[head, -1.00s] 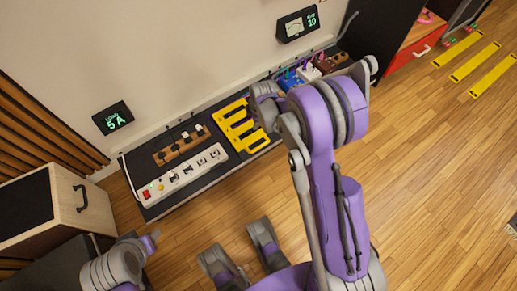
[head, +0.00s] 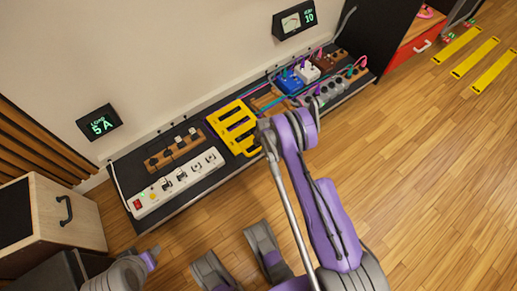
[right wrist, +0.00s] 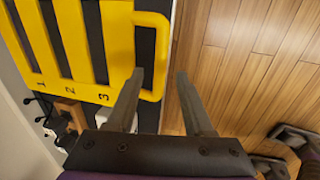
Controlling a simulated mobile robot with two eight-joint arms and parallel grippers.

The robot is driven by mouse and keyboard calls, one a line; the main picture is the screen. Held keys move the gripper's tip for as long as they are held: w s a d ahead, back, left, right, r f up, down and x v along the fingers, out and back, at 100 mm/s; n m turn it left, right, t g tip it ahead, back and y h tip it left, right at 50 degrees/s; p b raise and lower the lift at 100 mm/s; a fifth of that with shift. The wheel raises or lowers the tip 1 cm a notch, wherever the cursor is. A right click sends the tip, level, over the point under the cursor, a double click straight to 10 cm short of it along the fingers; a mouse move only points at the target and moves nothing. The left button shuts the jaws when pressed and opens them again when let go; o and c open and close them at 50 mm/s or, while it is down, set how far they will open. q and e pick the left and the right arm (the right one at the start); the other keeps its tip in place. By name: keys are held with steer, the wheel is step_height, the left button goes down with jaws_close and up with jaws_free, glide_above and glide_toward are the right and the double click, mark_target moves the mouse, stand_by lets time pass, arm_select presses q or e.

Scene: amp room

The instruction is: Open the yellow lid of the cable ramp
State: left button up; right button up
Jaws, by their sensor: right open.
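The yellow lid (head: 232,127) of the cable ramp lies flat and closed on the dark board by the wall. In the right wrist view the lid (right wrist: 115,45) shows slots, the numbers 1, 2 and 3, and a loop handle (right wrist: 160,58) on its right edge. My right gripper (right wrist: 160,76) is open and empty. In that view its fingers appear on either side of the handle's outer bar; whether they reach down around it I cannot tell. In the head view my right wrist hides the fingers. My left arm shows at bottom left, its gripper not visible.
A white power strip (head: 178,183) and a brown block with plugs (head: 174,151) lie left of the lid. A wooden cabinet (head: 85,222) stands at left. The wooden floor in front is largely clear.

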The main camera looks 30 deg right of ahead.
mark_target(258, 149)
steer(key=shift+w+f+b, duration=0.15)
steer(key=shift+f, duration=0.6)
steer(key=shift+w+f+b, duration=0.15)
steer(key=shift+f, duration=0.6)
steer(key=shift+c, duration=0.4)
jaws_close()
steer(key=shift+r, duration=0.1)
